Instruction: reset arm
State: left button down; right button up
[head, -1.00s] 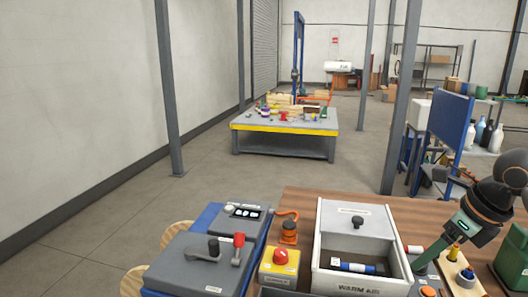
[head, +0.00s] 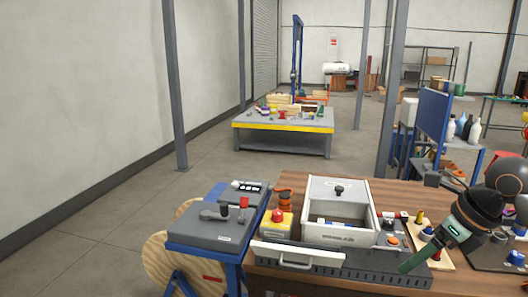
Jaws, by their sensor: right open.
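My right gripper (head: 407,266) comes in from the right edge on a dark round-jointed arm. Its green fingers point down and left, over the front right of the wooden bench. It is open, and nothing shows between the fingers. My left gripper is out of view. A grey control box (head: 205,232) on a blue stand is at the lower left, with a black knob and a red-tipped lever (head: 243,203). It is well to the left of my right gripper.
A white open-topped box (head: 335,234) stands on the bench (head: 410,190), with a yellow box with a red button (head: 278,218) to its left. A white handled panel (head: 297,256) lies in front. A yellow-edged table (head: 283,126) stands farther off across open floor.

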jog(key=s+a+f+m+y+p, duration=0.1)
jog(key=s+a+m+y, duration=0.15)
jog(key=a+y, duration=0.7)
jog(key=s+a+f+m+y+p, duration=0.1)
jog(key=a+m+y, duration=0.4)
jog(key=a, duration=0.8)
jog(key=d+f+m+t+h+p, duration=0.1)
jog(key=d+f+m+t+h, duration=0.45)
jog(key=m, duration=0.65)
jog(key=d+f+m+t+h+p, duration=0.15)
jog(key=f+m+t+h, duration=0.35)
jog(key=f+m+t, duration=0.5)
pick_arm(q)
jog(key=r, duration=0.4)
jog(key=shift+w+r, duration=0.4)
pick_arm(e)
jog(key=s+d+f+m+g+h, duration=0.3)
jog(key=s+f+m+g+h, duration=0.2)
jog(key=s+f+m+g, duration=0.5)
jog(key=s+f+m, duration=0.1)
jog(key=s+f, duration=0.5)
jog(key=shift+s+f, duration=0.15)
jog(key=shift+f, duration=0.15)
